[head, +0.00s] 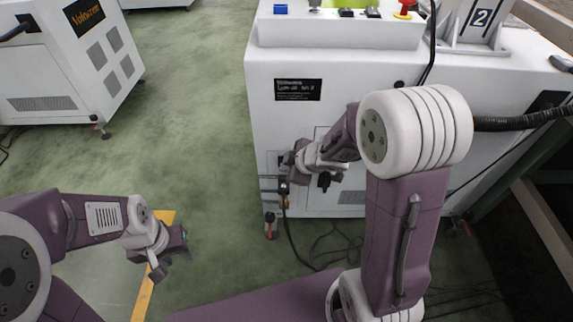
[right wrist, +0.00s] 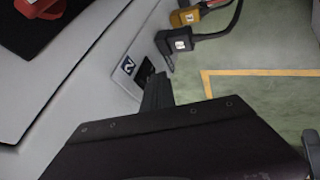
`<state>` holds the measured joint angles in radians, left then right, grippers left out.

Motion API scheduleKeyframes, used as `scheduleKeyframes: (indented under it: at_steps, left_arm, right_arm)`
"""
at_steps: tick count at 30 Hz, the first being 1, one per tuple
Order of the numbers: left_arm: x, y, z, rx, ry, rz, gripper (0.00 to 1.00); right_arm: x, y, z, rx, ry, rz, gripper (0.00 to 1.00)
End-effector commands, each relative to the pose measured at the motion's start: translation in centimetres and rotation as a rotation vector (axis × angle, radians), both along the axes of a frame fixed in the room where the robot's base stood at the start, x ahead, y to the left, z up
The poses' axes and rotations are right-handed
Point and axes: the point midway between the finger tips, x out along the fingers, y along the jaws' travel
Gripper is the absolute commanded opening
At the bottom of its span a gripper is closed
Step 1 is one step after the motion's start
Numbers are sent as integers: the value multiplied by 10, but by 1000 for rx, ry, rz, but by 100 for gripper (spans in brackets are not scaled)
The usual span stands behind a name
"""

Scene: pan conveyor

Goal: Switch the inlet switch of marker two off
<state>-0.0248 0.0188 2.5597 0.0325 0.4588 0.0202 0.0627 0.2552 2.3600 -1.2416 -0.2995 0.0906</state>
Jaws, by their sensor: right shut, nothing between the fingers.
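The switch's position cannot be told. My right gripper (head: 289,160) is shut and empty, low at the machine's front; its fingertips (right wrist: 158,84) are close to the switch, contact unclear. My left gripper (head: 176,258) is open and empty over the floor.
Black and yellow plugs with cables (right wrist: 186,17) stick out beside the switch. A cable (head: 292,240) hangs to the floor below. A second white machine (head: 60,75) stands at the far left. Green floor between the machines is clear. Yellow tape (head: 145,295) marks the floor.

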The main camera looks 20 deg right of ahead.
Motion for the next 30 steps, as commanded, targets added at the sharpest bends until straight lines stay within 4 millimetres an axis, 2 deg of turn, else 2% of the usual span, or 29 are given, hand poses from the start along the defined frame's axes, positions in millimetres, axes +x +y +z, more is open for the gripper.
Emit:
scheduleKeyframes:
  at_steps: [12, 15, 17, 22, 30]
  left_arm:
    - [0, 0, 2, 0, 1, 0, 36]
    - [0, 0, 15, 0, 1, 0, 36]
    - [0, 0, 9, 0, 0, 0, 36]
    - [0, 0, 9, 0, 1, 0, 36]
    - [0, 0, 21, 0, 1, 0, 36]
  right_arm:
    - [6, -2, 1, 1, 0, -1, 0]
    - [12, -4, 8, 1, 3, -1, 0]
    - [12, -3, 3, 1, 1, 0, 0]
    - [12, -3, 3, 1, 0, -1, 0]
    - [12, -3, 14, 1, 0, 0, 0]
